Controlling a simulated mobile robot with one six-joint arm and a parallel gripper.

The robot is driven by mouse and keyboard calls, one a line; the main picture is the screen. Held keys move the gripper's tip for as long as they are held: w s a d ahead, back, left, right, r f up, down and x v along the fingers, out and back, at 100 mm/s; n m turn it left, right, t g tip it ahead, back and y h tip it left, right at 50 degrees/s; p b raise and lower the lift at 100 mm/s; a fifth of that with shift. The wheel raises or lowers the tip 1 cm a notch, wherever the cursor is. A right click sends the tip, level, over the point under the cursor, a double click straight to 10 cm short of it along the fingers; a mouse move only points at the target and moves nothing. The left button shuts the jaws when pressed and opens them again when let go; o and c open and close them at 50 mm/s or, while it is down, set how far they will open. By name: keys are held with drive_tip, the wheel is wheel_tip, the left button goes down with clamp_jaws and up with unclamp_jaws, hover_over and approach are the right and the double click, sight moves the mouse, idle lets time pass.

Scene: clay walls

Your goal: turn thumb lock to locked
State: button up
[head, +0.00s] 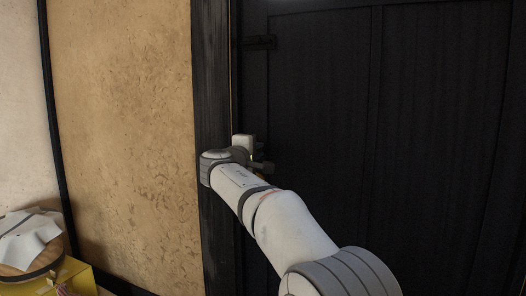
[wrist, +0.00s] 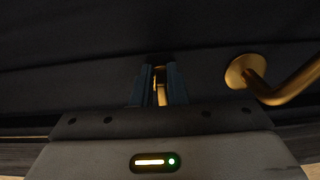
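The brass thumb lock (wrist: 161,92) shows in the wrist view as a narrow upright piece on the dark door. My gripper (wrist: 158,82) has its two blue-grey fingers close together, one on each side of it, and looks shut on it. The fingertips hide part of the lock, so its exact turn angle is hard to read. In the head view my arm reaches to the left edge of the black door (head: 330,130). There the wrist hides the lock and the fingertips.
A brass lever handle (wrist: 278,90) sticks out to the right of my gripper in the wrist view, close by but apart. A dark door post (head: 212,90) and clay wall (head: 125,120) lie to the left. A yellow box (head: 75,278) stands at the lower left.

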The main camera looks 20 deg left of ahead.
drive_tip(key=o, duration=0.3)
drive_tip(key=shift+s+a+r, duration=0.1)
drive_tip(key=shift+a+r, duration=0.05)
drive_tip(key=shift+a, duration=0.3)
drive_tip(key=shift+o, duration=0.6)
drive_tip(key=shift+d, duration=0.1)
drive_tip(key=s, duration=0.7)
drive_tip(key=shift+s+a, duration=0.3)
drive_tip(key=shift+s, duration=0.1)
drive_tip(key=shift+w, duration=0.1)
